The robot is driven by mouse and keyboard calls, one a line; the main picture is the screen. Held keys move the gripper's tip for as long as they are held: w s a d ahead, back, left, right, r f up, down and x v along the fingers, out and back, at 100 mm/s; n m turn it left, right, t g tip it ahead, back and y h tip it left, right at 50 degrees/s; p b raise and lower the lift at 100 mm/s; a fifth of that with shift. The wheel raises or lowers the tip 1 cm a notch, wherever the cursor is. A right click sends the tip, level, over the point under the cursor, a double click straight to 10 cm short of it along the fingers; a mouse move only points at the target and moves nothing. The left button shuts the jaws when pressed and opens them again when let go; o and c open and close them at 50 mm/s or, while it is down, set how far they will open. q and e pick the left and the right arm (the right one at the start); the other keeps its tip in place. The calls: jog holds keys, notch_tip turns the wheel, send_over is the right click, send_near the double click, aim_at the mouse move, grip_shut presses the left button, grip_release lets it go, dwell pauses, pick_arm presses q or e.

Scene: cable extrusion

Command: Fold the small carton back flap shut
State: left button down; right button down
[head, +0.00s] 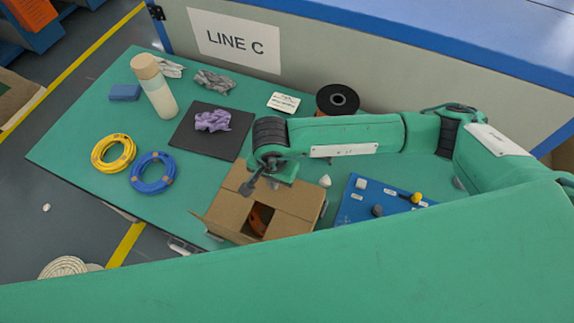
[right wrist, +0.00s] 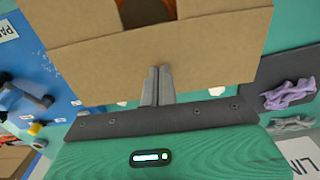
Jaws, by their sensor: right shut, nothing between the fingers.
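The small brown carton (head: 285,228) stands near the front edge of the green table, with an orange coil (head: 261,219) showing through its top opening. Its back flap (head: 290,193) looks laid inward over the top; its exact angle is hard to tell. My right gripper (head: 253,186) is shut and empty, over the back part of the carton. In the right wrist view its closed fingers (right wrist: 157,85) overlap the broad cardboard panel (right wrist: 210,62); I cannot tell whether they touch it. Another flap (head: 214,228) sticks outward at the carton's left. My left gripper is not in view.
A blue panel (head: 350,207) with small parts lies right of the carton. Behind are a dark mat (head: 188,143) with a purple cloth (head: 213,121) and a black spool (head: 338,98). Yellow (head: 101,164) and blue (head: 139,181) cable coils lie left. My arm hides the front.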

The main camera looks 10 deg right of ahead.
jog(key=shift+s+d+f, duration=0.1)
jog(key=shift+s+f, duration=0.15)
jog(key=shift+f, duration=0.2)
jog(key=shift+s+d+f, duration=0.1)
jog(key=shift+s+f, duration=0.1)
jog(key=shift+f, duration=0.25)
jog(key=shift+a+r, duration=0.1)
jog(key=shift+r, duration=0.25)
jog(key=r, duration=0.1)
jog(key=w+r+p, duration=0.1)
jog(key=r, duration=0.1)
jog(key=shift+a+r+g+p, duration=0.2)
jog(key=shift+r+g+p, duration=0.05)
jog(key=shift+g+p, duration=0.05)
notch_tip(320, 180, up, 6)
jog(key=p, duration=0.1)
jog(key=shift+d, duration=0.1)
